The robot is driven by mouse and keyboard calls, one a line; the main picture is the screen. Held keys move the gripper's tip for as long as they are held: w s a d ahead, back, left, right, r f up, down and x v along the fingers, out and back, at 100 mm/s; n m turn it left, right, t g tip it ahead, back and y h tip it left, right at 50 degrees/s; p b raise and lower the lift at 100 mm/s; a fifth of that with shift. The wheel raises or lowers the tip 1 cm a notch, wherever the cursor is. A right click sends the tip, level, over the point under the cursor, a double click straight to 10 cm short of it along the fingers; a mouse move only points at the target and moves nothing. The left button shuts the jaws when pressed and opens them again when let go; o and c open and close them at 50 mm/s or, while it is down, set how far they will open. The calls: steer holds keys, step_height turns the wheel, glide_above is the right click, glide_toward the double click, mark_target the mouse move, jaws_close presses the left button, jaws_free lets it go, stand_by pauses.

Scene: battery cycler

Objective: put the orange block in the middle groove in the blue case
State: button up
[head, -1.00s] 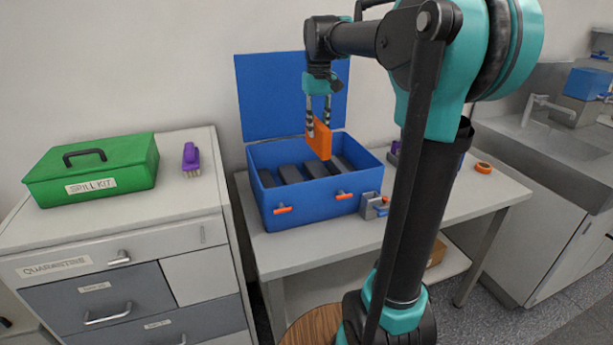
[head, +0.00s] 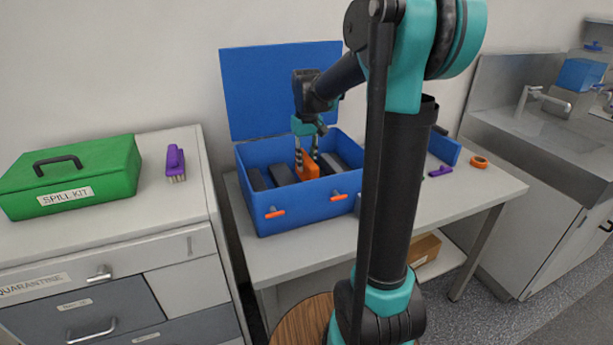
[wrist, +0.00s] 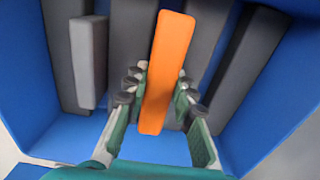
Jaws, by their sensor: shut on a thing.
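The blue case (head: 305,203) stands open on the table, its lid (head: 275,90) upright behind it. Inside are dark grey blocks or dividers (head: 283,175). My gripper (head: 307,160) points down into the case, shut on the orange block (head: 309,171). In the wrist view, the orange block (wrist: 168,75) stands between my gripper's fingers (wrist: 158,92), slightly tilted in the picture, over the gap between two dark bars (wrist: 126,45) near the middle. The block's lower end is hidden, so I cannot tell whether it touches the groove floor.
A green spill kit (head: 85,190) and a purple brush (head: 175,163) are on the cabinet at left. Right of the case, partly behind my arm, are a blue object (head: 444,148), a purple item (head: 440,171) and an orange ring (head: 479,161).

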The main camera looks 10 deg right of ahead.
mark_target(307, 176)
steer(key=shift+f, duration=2.65)
steer(key=o, duration=0.8)
steer(key=shift+f, duration=0.1)
step_height(307, 176, up, 12)
steer(key=shift+r, duration=0.15)
